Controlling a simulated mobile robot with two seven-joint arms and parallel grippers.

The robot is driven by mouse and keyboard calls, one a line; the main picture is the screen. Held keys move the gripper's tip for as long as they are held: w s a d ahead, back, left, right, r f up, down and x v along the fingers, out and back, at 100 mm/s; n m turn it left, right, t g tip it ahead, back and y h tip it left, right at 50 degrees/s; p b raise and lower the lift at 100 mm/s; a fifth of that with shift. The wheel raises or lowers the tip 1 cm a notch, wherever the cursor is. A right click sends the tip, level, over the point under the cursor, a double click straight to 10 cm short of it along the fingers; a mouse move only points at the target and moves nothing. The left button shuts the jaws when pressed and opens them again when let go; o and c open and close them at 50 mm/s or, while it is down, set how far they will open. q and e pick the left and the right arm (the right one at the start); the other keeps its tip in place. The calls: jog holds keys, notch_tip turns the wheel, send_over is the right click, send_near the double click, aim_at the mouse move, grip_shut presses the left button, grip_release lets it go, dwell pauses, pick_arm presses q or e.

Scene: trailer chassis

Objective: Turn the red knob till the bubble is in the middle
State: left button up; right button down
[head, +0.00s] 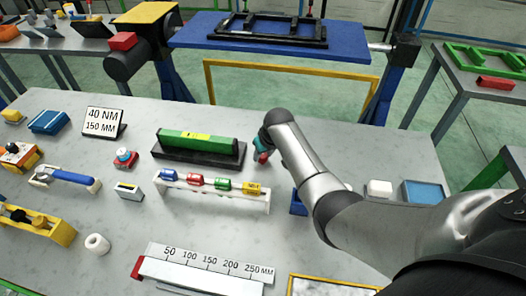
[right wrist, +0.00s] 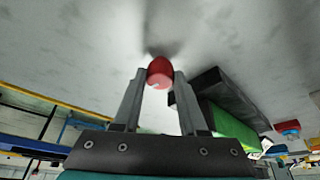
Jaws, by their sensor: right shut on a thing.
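The red knob (right wrist: 160,72) sits between the two fingertips of my right gripper (right wrist: 159,80) in the right wrist view. The gripper is shut on it. In the head view only a sliver of red (head: 262,158) shows beneath my right gripper (head: 261,152), just right of the level. The green level (head: 215,143) lies on a black base (head: 200,156), with a small yellow vial window (head: 196,136) on it. The bubble is too small to make out. The level's green side (right wrist: 228,124) also shows in the right wrist view. My left gripper is not in view.
A white rack (head: 212,190) with several coloured cylinders stands in front of the level. A ruler block (head: 205,268) lies near the front edge. A sign reading 40 NM, 150 MM (head: 102,121) stands at the left. My right forearm covers the right middle of the table.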

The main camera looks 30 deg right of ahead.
jog(key=shift+d+n+y, duration=0.15)
jog(key=shift+n+y, duration=0.15)
jog(key=shift+n, duration=0.6)
jog(key=n+y, duration=0.1)
jog(key=n, duration=0.1)
jog(key=shift+n, duration=0.3)
jog(key=shift+d+f+n+g+y+b, duration=0.1)
jog(key=shift+n+g+y+b, duration=0.35)
jog(key=shift+n+b, duration=0.55)
jog(key=shift+n+g+y+b, duration=0.35)
jog(key=shift+n+b, duration=0.4)
jog(key=shift+n, duration=0.75)
jog(key=shift+c, duration=2.2)
grip_release()
jog(key=shift+w, duration=0.1)
jog(key=shift+r, duration=0.2)
